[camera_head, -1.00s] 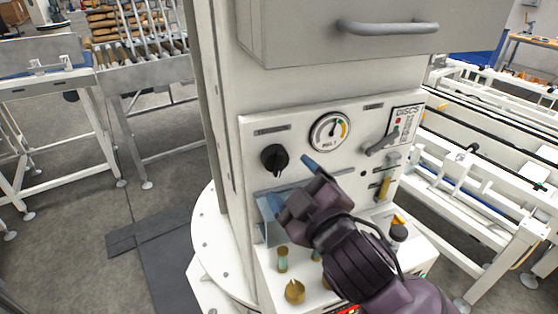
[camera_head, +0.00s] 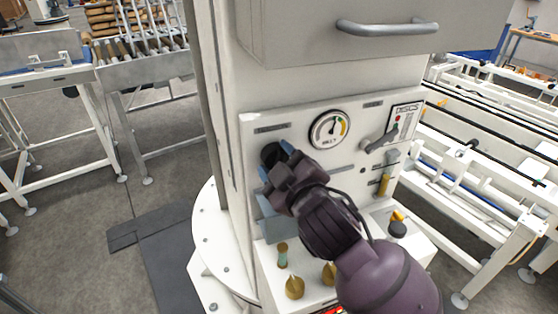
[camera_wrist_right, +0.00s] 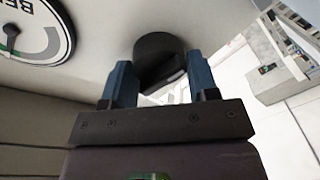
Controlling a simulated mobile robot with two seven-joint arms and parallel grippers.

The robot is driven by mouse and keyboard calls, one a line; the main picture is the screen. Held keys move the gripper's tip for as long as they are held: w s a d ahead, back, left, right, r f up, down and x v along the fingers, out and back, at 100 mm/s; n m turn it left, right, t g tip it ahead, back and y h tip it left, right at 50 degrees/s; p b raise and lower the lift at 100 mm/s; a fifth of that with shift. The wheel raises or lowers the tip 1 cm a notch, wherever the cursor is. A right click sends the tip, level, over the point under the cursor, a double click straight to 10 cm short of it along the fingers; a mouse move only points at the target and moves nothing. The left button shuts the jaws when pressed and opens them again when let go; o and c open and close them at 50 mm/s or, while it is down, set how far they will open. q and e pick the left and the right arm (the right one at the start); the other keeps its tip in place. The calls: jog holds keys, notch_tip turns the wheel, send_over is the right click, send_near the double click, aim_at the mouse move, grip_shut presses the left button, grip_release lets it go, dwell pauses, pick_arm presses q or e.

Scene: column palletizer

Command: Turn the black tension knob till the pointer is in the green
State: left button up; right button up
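The black tension knob (camera_head: 270,151) is on the left of the white panel and is partly hidden behind my right gripper (camera_head: 276,160). In the right wrist view the knob (camera_wrist_right: 158,60) is round with a raised grip bar. The blue fingers of my right gripper (camera_wrist_right: 161,84) are apart, one on each side of the knob, with gaps showing. I cannot tell whether either finger touches it. The gauge (camera_head: 329,129) has a white face with a coloured arc; its pointer is up, and its exact zone is too small to tell. My left gripper is out of view.
A lever (camera_head: 381,139) and a yellow handle (camera_head: 383,186) are right of the gauge. Brass knobs (camera_head: 294,287) stand on the ledge below. A drawer with a grey handle (camera_head: 387,27) overhangs the panel. A roller conveyor (camera_head: 150,68) is at left.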

jog(key=c, duration=0.3)
jog(key=shift+m, duration=1.6)
jog(key=shift+c, duration=0.2)
jog(key=shift+r, duration=0.1)
jog(key=o, duration=0.9)
jog(key=b+v, duration=0.1)
jog(key=v, duration=0.9)
jog(key=shift+s+d+b, duration=0.2)
jog(key=shift+s+b, duration=0.1)
jog(key=shift+s, duration=0.05)
